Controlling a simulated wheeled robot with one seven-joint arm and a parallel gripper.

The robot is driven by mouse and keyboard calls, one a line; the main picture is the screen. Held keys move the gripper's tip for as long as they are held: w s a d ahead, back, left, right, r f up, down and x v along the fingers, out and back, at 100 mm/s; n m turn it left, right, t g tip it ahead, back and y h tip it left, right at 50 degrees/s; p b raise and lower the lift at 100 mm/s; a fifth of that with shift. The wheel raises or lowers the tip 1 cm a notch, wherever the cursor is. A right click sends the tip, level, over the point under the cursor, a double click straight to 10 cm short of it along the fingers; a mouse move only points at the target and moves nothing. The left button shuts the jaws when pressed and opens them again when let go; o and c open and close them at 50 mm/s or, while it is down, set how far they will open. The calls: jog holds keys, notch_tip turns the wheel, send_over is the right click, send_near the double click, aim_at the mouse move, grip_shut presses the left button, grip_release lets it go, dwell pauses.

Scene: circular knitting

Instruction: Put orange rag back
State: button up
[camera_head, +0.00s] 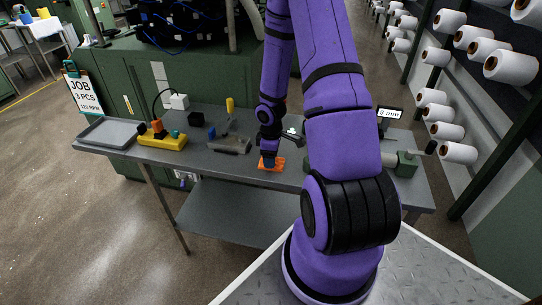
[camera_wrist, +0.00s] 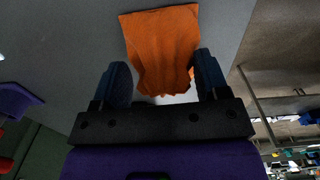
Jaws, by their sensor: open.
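The orange rag (camera_head: 271,164) lies on the grey workbench near its front edge, under my gripper (camera_head: 268,160). In the wrist view the orange rag (camera_wrist: 162,45) lies flat, with its near end between the two blue fingers of my gripper (camera_wrist: 164,78). The fingers are apart, with a finger on each side of the rag and a pale gap below it. I cannot tell whether they touch the cloth. My arm hides part of the bench to the right of the rag.
On the workbench (camera_head: 225,172) stand a grey tray (camera_head: 108,132), a yellow power strip (camera_head: 162,140) with plugs, a grey metal block (camera_head: 230,145) and a small "8 mm" display (camera_head: 389,113). A green vise-like device (camera_head: 405,164) is at right. Yarn cones (camera_head: 458,153) hang at the far right.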

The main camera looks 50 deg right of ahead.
notch_tip(320, 180, up, 12)
jog(key=s+a+r+m+t+h, duration=0.15)
jog(key=a+r, duration=0.35)
jog(key=r, duration=0.5)
jog(key=s+a+r+m+h, duration=0.1)
jog(key=s+a+r+m, duration=0.1)
jog(key=a+r, duration=0.6)
jog(key=s+a+r+m+t+y, duration=0.2)
jog(key=s+a+r, duration=0.6)
jog(key=s+r, duration=0.4)
jog(key=shift+s+a+r+m+t, duration=0.3)
jog(key=shift+s+r+m+t, duration=0.1)
jog(key=shift+s+m+t, duration=0.35)
